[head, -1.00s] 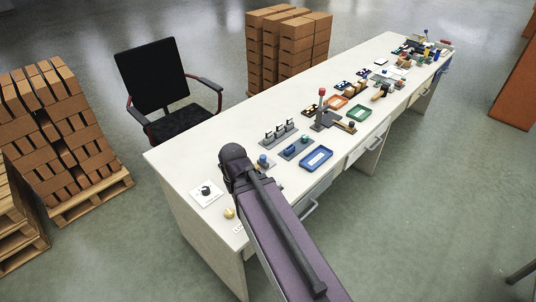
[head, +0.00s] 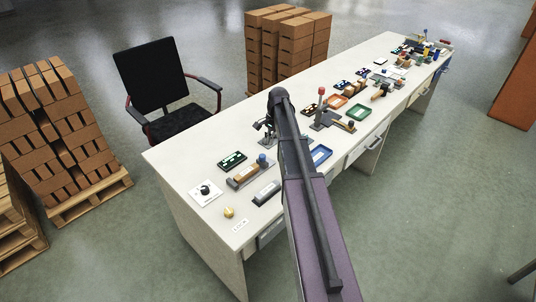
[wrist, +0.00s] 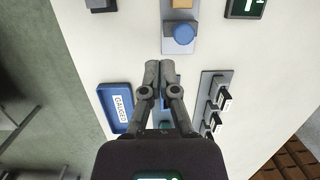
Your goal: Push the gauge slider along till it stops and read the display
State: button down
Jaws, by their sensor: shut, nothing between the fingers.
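The gauge slider is a grey track with a tan block (head: 243,176) and a blue knob (head: 262,160) at its far right end. In the wrist view the blue knob (wrist: 180,34) is near the top, with the tan block cut off above it. A dark green display (head: 232,160) stands beside the track; its white marks are too small to read, and it is cut off in the wrist view (wrist: 245,7). My gripper (wrist: 155,66) is shut and empty, just below the knob in the wrist view with a small gap in the picture. In the head view it is beyond the slider.
A blue tray labelled GAUGED (wrist: 104,91) lies left of my gripper in the wrist view. A grey panel with black switches (wrist: 214,101) stands to the right. A dial plate (head: 206,191) and yellow knob (head: 229,212) are near the bench's near end.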

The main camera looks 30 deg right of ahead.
aim_at(262, 160)
jog(key=w+d+m, duration=0.3)
jog(key=w+d, duration=0.1)
jog(key=d, duration=0.3)
jog(key=shift+d+y, duration=0.3)
jog(key=shift+d, duration=0.1)
jog(key=shift+a+f, duration=0.1)
jog(key=shift+f, duration=0.1)
jog(key=b+x, duration=1)
jog(key=shift+s+a+r, duration=0.1)
jog(key=shift+a, duration=0.85)
jog(key=shift+s+a+r, duration=0.1)
jog(key=shift+a, duration=0.9)
